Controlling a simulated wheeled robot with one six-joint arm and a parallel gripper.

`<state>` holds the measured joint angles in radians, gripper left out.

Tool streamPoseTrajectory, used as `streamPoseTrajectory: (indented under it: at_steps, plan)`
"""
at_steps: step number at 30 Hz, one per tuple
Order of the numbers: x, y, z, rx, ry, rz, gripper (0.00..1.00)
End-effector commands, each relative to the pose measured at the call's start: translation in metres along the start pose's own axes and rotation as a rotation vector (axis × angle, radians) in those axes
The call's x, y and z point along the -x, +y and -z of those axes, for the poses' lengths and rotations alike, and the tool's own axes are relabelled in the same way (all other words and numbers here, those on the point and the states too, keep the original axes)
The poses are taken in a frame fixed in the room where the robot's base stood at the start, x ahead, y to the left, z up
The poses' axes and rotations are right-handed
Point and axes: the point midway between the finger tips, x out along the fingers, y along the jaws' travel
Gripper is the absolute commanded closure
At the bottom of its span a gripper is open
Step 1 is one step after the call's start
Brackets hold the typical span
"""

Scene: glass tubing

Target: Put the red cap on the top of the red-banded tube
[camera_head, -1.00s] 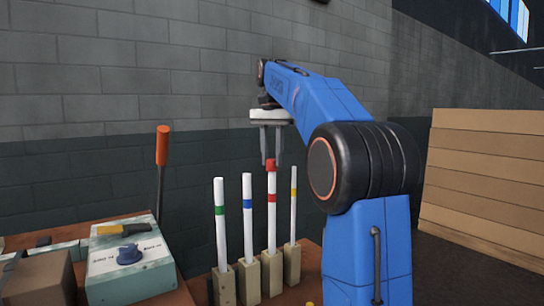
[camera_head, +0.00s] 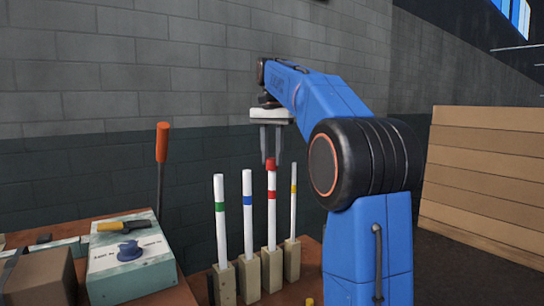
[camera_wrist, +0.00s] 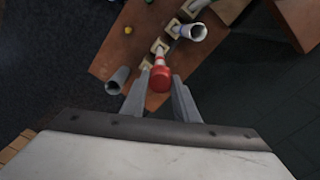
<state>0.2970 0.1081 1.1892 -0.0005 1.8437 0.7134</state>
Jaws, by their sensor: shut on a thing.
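The red-banded tube (camera_head: 271,213) is white and stands upright in a tan block, third from the left in a row. The red cap (camera_head: 271,164) is at the top of this tube, in line with it. In the wrist view the red cap (camera_wrist: 158,80) lies between the two fingers, with the banded tube (camera_wrist: 160,56) showing just beyond it. My gripper (camera_head: 270,158) points down and is shut on the cap. The cap hides the tube's rim, so I cannot tell how far down it sits.
A green-banded tube (camera_head: 220,235) and a blue-banded tube (camera_head: 248,225) stand close on the left, a thin yellow-banded tube (camera_head: 293,215) on the right. A control box (camera_head: 130,270) and an orange-handled lever (camera_head: 162,145) are further left.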

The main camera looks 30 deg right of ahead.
Motion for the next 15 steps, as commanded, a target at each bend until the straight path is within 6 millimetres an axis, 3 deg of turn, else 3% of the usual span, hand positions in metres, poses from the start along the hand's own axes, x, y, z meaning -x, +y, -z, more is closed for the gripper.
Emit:
streamPoseTrajectory:
  at_steps: [15]
  plan:
    - [-0.008, 0.0001, 0.0, 0.0, 0.0, 0.0, 0.93]
